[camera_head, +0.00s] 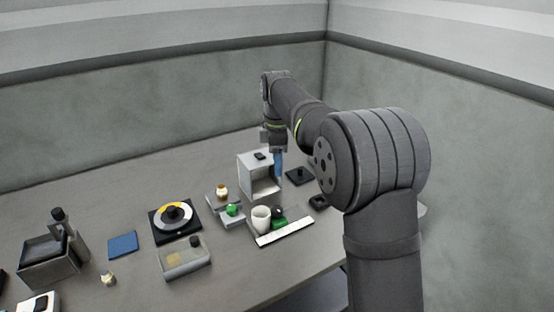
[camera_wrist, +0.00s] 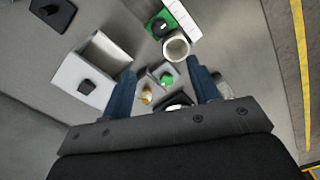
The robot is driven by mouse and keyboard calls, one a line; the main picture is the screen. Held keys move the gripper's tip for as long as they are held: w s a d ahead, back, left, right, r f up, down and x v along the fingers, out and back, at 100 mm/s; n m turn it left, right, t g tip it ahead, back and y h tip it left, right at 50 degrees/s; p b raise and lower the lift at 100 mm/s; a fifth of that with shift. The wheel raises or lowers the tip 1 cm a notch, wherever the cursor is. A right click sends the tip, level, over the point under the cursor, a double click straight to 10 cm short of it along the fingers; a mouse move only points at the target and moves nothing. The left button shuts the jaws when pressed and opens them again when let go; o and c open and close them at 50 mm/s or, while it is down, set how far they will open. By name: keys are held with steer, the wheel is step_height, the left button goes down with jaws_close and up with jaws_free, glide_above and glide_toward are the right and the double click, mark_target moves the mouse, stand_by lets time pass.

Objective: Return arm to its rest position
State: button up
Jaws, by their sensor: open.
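My gripper (camera_wrist: 163,95) shows in the wrist view as two blue fingers spread wide apart, with nothing held between them. The wrist view shows the same white box (camera_wrist: 75,75) to the left of the fingers. The fingertips hide little of the objects below.
On the grey table (camera_head: 110,190) stand a white cup (camera_head: 261,219), a green-topped item (camera_head: 232,210), a reel on a black base (camera_head: 175,215), a clear box (camera_head: 184,259), a blue pad (camera_head: 123,244) and a dark machine (camera_head: 52,258). A black plate (camera_head: 300,175) lies right of the white box.

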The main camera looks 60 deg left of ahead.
mark_target(277, 209)
steer(key=shift+f, duration=0.1)
stand_by(0.3)
step_height(277, 209, down, 17)
steer(key=shift+f, duration=0.15)
stand_by(0.5)
steer(key=shift+f, duration=0.25)
steer(key=shift+r+n, duration=0.25)
steer(key=shift+n, duration=1.05)
steer(key=shift+r+n, duration=0.15)
steer(key=shift+n, duration=0.15)
step_height(277, 209, up, 16)
steer(key=m, duration=0.5)
stand_by(1.1)
